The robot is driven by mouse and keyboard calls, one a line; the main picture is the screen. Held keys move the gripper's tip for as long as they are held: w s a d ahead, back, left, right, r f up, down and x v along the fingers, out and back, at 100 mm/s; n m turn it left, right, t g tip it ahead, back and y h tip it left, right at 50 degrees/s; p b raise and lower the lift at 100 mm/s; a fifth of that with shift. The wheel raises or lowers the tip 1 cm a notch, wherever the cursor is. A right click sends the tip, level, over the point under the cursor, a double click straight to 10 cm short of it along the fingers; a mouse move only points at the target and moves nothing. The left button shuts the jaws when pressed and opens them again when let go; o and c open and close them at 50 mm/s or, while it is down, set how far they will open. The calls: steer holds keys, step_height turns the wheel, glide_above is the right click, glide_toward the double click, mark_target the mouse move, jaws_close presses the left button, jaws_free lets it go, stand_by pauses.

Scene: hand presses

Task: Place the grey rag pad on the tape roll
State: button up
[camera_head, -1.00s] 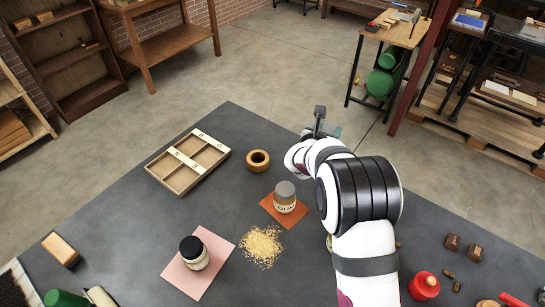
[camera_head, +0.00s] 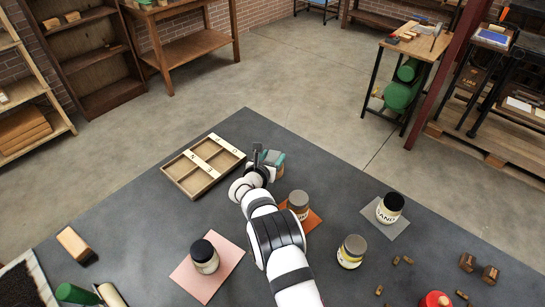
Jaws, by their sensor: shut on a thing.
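My gripper (camera_head: 268,161) is at the far side of the dark bench, right of the wooden tray, shut on the grey rag pad (camera_head: 275,157). Only a small grey-teal part of the pad shows past the fingers. The tape roll (camera_head: 279,172), a tan-brown ring, is mostly hidden under the pad and gripper; only a bit of its side shows. I cannot tell whether the pad touches the roll or hangs just above it.
A divided wooden tray (camera_head: 203,165) is close left of my gripper. A jar on an orange mat (camera_head: 313,222) stands close to the right. A black-lidded jar (camera_head: 204,256), a SAND jar (camera_head: 390,208) and a yellow-labelled jar (camera_head: 351,251) stand nearer.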

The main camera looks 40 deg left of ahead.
steer(key=shift+f, duration=0.15)
steer(key=o, duration=1.4)
steer(key=shift+c, duration=0.2)
